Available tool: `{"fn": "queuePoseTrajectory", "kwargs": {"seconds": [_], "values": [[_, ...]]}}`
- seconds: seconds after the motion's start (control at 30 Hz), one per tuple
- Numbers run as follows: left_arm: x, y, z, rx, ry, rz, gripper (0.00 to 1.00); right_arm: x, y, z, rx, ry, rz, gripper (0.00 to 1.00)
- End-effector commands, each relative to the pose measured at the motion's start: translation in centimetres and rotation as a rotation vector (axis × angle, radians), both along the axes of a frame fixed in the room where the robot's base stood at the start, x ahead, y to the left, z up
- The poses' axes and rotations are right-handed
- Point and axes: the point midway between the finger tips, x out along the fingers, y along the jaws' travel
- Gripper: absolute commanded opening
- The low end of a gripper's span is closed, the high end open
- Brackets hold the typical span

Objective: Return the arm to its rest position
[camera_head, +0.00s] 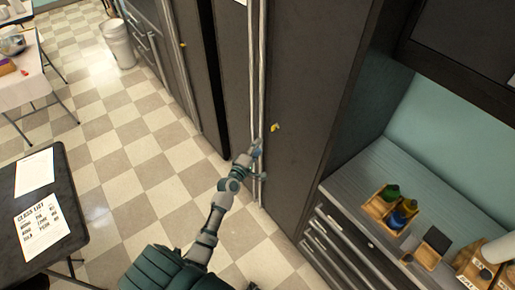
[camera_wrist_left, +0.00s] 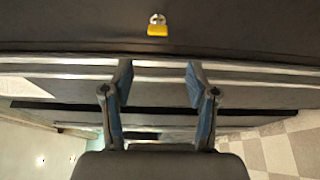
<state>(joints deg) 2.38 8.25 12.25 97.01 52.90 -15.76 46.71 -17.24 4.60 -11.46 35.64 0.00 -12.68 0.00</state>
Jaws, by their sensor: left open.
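My left gripper (camera_head: 256,160) is stretched out in front of a tall dark cabinet (camera_head: 310,90), close to its pale vertical edge strips (camera_head: 257,80). In the left wrist view the two fingers of the gripper (camera_wrist_left: 160,80) are apart with nothing held between them. The fingertips lie close to the pale metal strips (camera_wrist_left: 60,68); I cannot tell whether they touch. A yellow padlock (camera_wrist_left: 158,26) is on the dark door just beyond the fingertips, and it also shows in the head view (camera_head: 275,127). My right gripper is not in view.
A counter (camera_head: 345,190) with drawers stands at the right, holding a wooden caddy with bottles (camera_head: 398,208). A dark table (camera_head: 50,205) with printed sheets is at the left. A white bin (camera_head: 118,45) stands farther back. The checkered floor (camera_head: 120,130) between is clear.

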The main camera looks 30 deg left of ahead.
Motion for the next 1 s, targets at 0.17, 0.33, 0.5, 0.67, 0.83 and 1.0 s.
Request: {"fn": "queuePoseTrajectory", "kwargs": {"seconds": [0.17, 0.33, 0.5, 0.67, 0.83, 1.0], "values": [[0.0, 0.0, 0.0, 0.000, 0.000, 0.000, 0.58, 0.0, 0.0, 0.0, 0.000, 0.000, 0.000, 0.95], [0.0, 0.0, -0.2, 0.003, 0.004, 0.000, 0.58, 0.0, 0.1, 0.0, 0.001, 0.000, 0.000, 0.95], [-0.6, -0.9, -5.8, 0.086, 0.104, -0.010, 0.58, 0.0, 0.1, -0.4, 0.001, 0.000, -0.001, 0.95], [-3.8, -2.9, -17.6, 0.292, 0.320, -0.068, 0.58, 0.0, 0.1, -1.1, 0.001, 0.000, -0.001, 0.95], [-10.3, -5.3, -30.4, 0.547, 0.553, -0.199, 0.58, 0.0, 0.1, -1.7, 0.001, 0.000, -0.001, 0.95], [-19.5, -7.7, -41.3, 0.797, 0.753, -0.398, 0.58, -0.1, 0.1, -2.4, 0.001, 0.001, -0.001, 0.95]]}}
